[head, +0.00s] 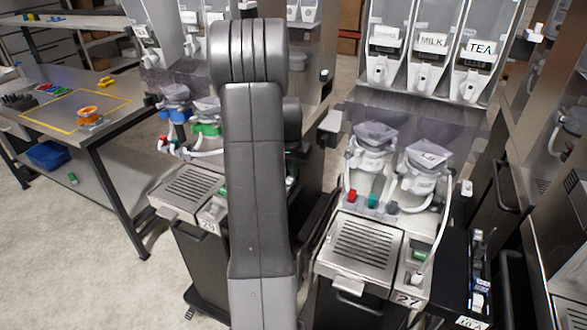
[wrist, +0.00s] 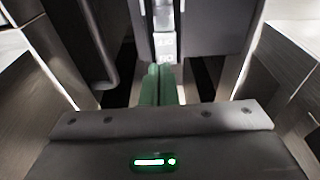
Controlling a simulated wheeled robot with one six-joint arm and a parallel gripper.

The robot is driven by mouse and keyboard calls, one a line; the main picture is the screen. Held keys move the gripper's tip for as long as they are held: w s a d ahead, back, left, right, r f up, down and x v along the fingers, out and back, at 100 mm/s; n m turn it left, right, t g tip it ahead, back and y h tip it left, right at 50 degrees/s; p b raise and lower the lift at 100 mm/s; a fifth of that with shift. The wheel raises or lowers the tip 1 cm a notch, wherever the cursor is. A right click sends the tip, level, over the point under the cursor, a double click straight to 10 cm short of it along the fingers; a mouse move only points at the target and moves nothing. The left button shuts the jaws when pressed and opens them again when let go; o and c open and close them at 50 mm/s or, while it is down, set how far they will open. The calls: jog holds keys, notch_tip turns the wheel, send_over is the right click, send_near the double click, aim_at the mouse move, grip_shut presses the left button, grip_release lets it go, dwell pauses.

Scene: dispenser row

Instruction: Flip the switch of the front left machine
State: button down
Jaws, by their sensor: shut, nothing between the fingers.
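Two dispenser machines stand side by side in the head view. The left machine (head: 182,187) is partly hidden behind my arm, with a small green switch-like part (head: 222,194) beside its drip tray. The right machine (head: 362,245) carries the label 27 and a similar green part (head: 420,251) beside its tray. I cannot tell the position of either switch. My gripper (wrist: 160,85) shows in the wrist view with its green fingers shut together and empty, pointing toward a dark panel (wrist: 210,30) with a pale strip (wrist: 164,45). Contact there cannot be told. The head view hides my gripper behind my arm.
A metal workbench (head: 60,85) with an orange item (head: 88,116) and a blue bin (head: 48,155) on its lower shelf stands at the left. More machines (head: 560,180) line the right. Open floor (head: 70,260) lies at the lower left.

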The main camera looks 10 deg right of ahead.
jog(key=shift+f, duration=0.35)
jog(key=shift+d+p, duration=0.1)
jog(key=shift+p, duration=0.35)
jog(key=shift+w+f+g, duration=0.15)
jog(key=shift+f+g, duration=0.1)
jog(key=shift+g, duration=0.05)
jog(key=shift+s+a+r, duration=0.25)
jog(key=shift+s+a, duration=0.2)
jog(key=shift+s, duration=0.2)
jog(key=shift+r, duration=0.1)
notch_tip(320, 180, up, 14)
jog(key=s+b, duration=0.1)
jog(key=shift+a+f+b, duration=0.2)
jog(key=shift+a+b, duration=0.15)
jog(key=shift+a, duration=0.05)
